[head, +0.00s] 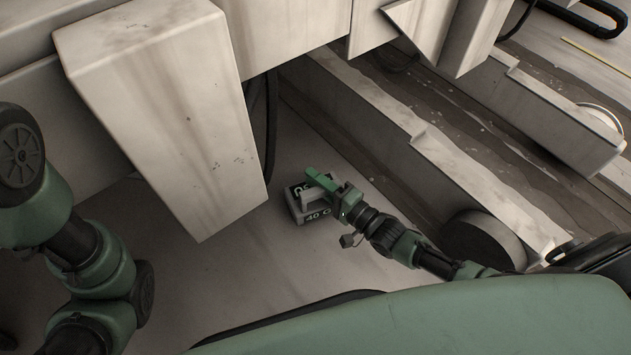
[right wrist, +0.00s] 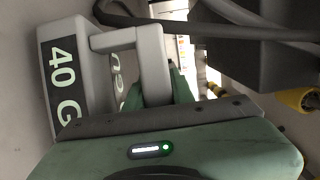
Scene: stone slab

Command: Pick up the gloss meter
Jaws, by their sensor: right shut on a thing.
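The gloss meter (head: 313,212) is a small light grey box with a handle and black labels with pale lettering, one reading "40 G". It is near the middle of the head view. In the right wrist view the gloss meter (right wrist: 65,75) fills the upper left. My right gripper (head: 324,182) has green fingers and is shut on its handle, which also shows between the fingers in the right wrist view (right wrist: 150,62). Whether the meter touches the surface below it I cannot tell. My left arm shows at the left, but its gripper is out of view.
A large pale block (head: 165,95) hangs close at the upper left of the meter. Long stone-coloured beams (head: 400,130) run along the right, with a dark round disc (head: 484,240) below them. The pale floor (head: 235,270) near the meter is clear. Dark cables (right wrist: 230,28) cross the upper wrist view.

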